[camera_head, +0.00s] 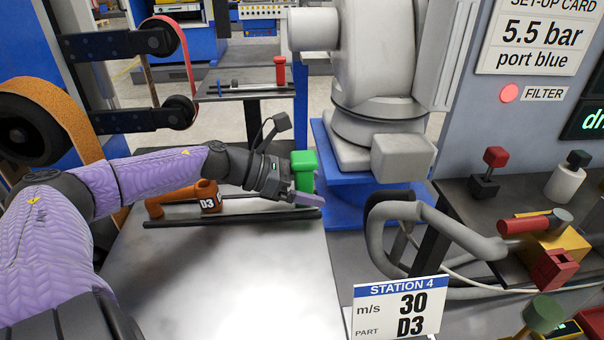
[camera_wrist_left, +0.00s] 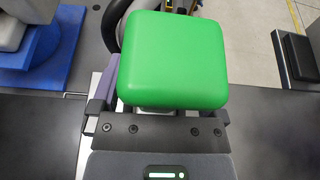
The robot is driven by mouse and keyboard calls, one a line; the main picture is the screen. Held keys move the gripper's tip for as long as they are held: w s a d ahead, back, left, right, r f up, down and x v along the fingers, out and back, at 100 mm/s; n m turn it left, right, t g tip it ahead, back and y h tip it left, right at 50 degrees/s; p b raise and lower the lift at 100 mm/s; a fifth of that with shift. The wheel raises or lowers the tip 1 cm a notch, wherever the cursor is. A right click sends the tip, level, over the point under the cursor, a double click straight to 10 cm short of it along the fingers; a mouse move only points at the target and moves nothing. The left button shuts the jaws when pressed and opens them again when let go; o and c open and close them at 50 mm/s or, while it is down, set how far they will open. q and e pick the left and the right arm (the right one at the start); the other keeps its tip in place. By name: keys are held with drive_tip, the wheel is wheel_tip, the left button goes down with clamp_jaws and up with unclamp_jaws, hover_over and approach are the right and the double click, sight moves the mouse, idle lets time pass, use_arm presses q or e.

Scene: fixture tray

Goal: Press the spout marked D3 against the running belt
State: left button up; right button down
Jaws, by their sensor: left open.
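The orange spout marked D3 (camera_head: 187,198) lies on the dark-railed fixture (camera_head: 235,216) at the back of the light table, below my left forearm. My left gripper (camera_head: 306,196) is open, to the right of the spout and apart from it. A green block-topped thing (camera_head: 304,162) stands at its fingers. My right gripper is out of view.
A sign (camera_head: 398,310) reads Station 4, 30 m/s, part D3. A grey robot arm (camera_head: 376,60) on a blue base stands behind. A grey hose (camera_head: 432,222) and a side bench with knobs are at right. The table's front (camera_head: 225,285) is clear.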

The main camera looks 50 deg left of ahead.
use_arm(q)
clamp_jaws()
idle(0.8)
